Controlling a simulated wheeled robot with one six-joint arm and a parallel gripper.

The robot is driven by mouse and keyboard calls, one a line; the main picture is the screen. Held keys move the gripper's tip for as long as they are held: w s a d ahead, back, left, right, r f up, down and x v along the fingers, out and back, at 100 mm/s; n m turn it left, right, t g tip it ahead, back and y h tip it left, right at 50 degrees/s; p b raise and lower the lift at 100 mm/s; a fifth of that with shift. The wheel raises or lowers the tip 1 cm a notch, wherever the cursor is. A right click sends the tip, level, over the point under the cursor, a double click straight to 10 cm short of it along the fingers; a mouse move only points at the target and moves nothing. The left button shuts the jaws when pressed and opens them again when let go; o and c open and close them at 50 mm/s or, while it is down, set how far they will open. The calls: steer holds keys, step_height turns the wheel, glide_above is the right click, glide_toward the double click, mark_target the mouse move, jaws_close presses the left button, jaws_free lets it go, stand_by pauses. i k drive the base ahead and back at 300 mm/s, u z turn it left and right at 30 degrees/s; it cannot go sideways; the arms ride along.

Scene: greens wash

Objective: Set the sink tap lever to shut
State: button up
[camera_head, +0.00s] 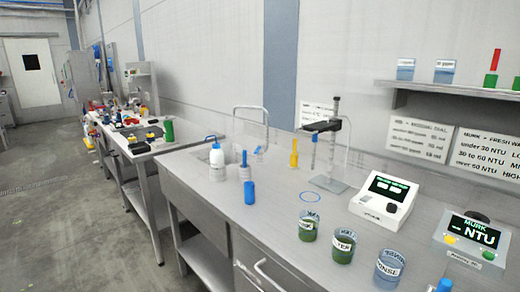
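The sink (228,155) is set into the grey metal bench, left of the middle. A thin pale tap spout (251,107) arches up behind it. A white bottle with a blue cap (217,157) stands at the sink's front left. A blue-topped bottle (244,168) stands to the right of it. My gripper is not in view.
Blue cylinder (250,192), yellow bottle (294,155) and a stand (334,150) occupy the bench. Labelled beakers (343,247) and two meters (382,197), (468,240) are at right. A second cluttered bench (140,147) lies beyond. The floor (60,220) at left is clear.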

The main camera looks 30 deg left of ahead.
mark_target(259, 146)
steer(key=u, duration=0.75)
steer(key=k, duration=1.1)
steer(key=u, duration=1.65)
steer(key=i, duration=1.9)
steer(key=z, duration=0.2)
steer(key=i, duration=1.45)
steer(key=z, duration=1.35)
steer(key=i, duration=0.85)
steer(key=z, duration=1.15)
steer(key=i, duration=0.45)
steer(key=z, duration=0.35)
